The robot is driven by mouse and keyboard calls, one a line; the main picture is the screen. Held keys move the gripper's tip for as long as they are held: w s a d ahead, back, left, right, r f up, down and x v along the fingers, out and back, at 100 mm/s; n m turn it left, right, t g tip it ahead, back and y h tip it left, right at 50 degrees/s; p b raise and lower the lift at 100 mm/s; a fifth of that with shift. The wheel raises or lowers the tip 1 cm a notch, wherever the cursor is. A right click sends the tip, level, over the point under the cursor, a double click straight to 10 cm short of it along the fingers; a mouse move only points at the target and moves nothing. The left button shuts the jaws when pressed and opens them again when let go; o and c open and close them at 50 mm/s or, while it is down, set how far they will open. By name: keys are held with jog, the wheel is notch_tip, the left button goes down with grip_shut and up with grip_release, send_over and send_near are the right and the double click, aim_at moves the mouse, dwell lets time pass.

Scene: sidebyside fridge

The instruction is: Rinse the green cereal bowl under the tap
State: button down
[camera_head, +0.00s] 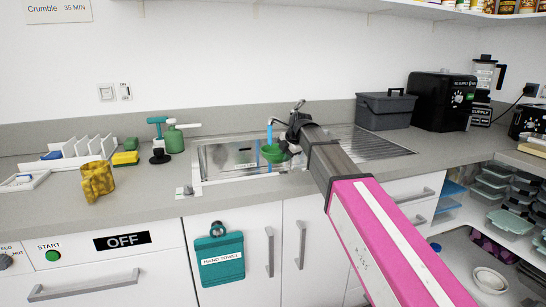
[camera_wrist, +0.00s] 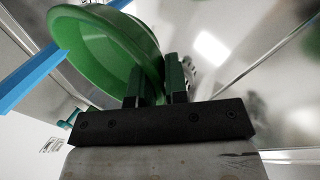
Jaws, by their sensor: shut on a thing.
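The green cereal bowl (camera_head: 272,154) is over the sink basin (camera_head: 222,157) in the head view. My gripper (camera_head: 287,148) is shut on the bowl's rim; in the wrist view the two dark fingers (camera_wrist: 158,85) pinch the wall of the green bowl (camera_wrist: 105,50). The tap (camera_head: 298,108) stands behind the sink, partly hidden by my arm. A blue stream of water (camera_head: 269,134) runs down from it at the bowl. The stream also shows in the wrist view (camera_wrist: 40,62), crossing the bowl's left side. The bowl looks tilted in the wrist view.
A ridged drainboard (camera_head: 375,146) lies right of the sink, with a grey bin (camera_head: 385,110) and a black appliance (camera_head: 440,100) behind.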

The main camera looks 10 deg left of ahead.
jog(key=s+d, duration=0.1)
jog(key=s, duration=0.5)
jog(key=shift+d, duration=0.25)
jog(key=shift+s, duration=0.1)
dwell(1.3)
jog(key=s+d+r, duration=0.1)
jog(key=s+r, duration=0.3)
jog(key=shift+s+d, duration=0.15)
jog(key=shift+s, duration=0.2)
dwell(0.6)
